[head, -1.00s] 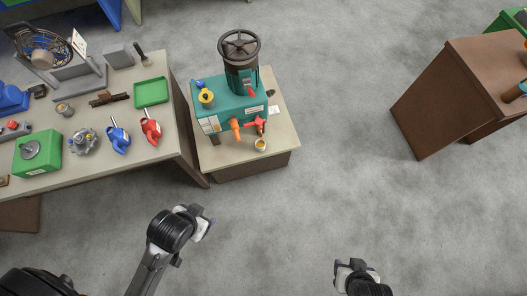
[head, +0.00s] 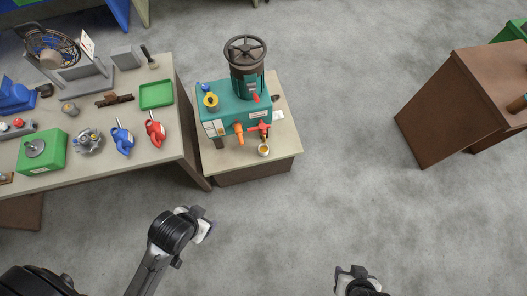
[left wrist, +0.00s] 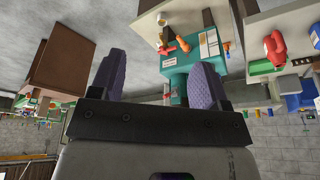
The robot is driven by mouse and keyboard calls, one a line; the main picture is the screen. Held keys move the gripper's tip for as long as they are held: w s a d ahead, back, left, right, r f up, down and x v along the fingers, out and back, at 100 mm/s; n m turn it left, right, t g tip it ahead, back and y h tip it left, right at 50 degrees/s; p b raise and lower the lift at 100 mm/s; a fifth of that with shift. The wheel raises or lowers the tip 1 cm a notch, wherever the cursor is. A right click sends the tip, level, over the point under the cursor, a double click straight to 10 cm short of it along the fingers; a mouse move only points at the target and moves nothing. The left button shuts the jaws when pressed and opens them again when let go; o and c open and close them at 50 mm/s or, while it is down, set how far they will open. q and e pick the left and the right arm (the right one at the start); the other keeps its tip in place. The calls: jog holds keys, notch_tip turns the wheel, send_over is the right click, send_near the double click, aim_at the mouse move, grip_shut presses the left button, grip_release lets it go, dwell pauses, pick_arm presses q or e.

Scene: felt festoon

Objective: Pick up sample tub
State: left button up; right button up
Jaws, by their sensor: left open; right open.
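The sample tub seems to be the small white cup with orange contents (head: 264,150). It stands on the small stand's top, in front of the teal machine (head: 228,118) and near its red tap (head: 259,128). A small pale tub (left wrist: 162,20) also shows beside the machine in the left wrist view, where the picture is upside down. My left gripper (head: 205,224) is open and empty over the floor, well short of the stand. Its two spread fingers show in the left wrist view (left wrist: 160,80). My right gripper (head: 352,273) is open and empty at the bottom edge.
A long workbench (head: 100,170) on the left holds a green box (head: 40,152), a blue and a red jug (head: 155,130), a green tray (head: 157,95) and a fan. A brown cabinet (head: 455,110) stands at the right. Grey floor (head: 330,170) between is clear.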

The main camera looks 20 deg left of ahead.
pick_arm(q)
jog(key=o, duration=0.4)
jog(key=shift+o, duration=0.3)
jog(key=shift+a, duration=0.15)
jog(key=shift+f, duration=0.1)
